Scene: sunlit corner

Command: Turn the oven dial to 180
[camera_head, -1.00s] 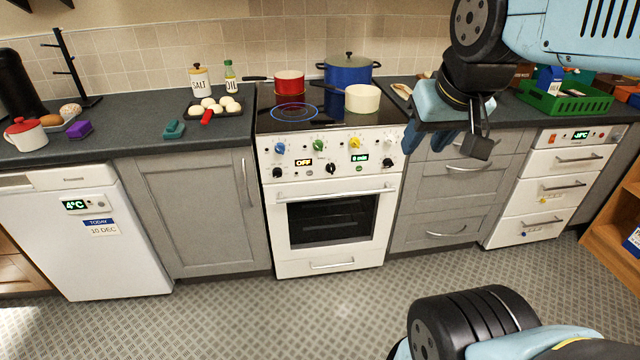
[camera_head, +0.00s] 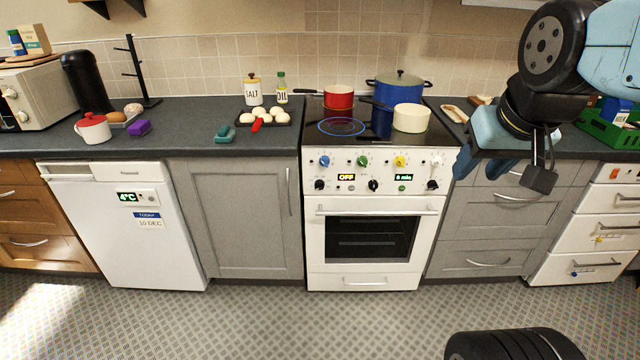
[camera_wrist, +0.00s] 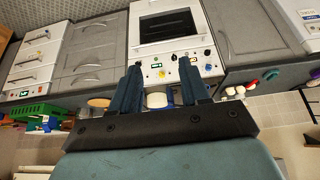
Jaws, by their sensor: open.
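The white oven (camera_head: 372,235) stands in the middle. Its control panel has blue (camera_head: 324,160), green (camera_head: 362,160), yellow (camera_head: 400,161) and white (camera_head: 436,159) knobs in the upper row. A black dial (camera_head: 373,185) sits between a display reading OFF (camera_head: 346,177) and a green-lit display (camera_head: 404,177); other black knobs flank them. Dial markings are too small to read. My gripper (camera_head: 478,170) is open and empty, right of the oven panel in the head view. In the upside-down wrist view, the panel shows between my open fingers (camera_wrist: 160,65), apart from them.
The hob carries a red pan (camera_head: 339,97), blue pot (camera_head: 390,92) and cream pan (camera_head: 411,118); one ring glows. A green crate (camera_head: 607,135) stands right. The floor (camera_head: 270,325) before the oven is clear.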

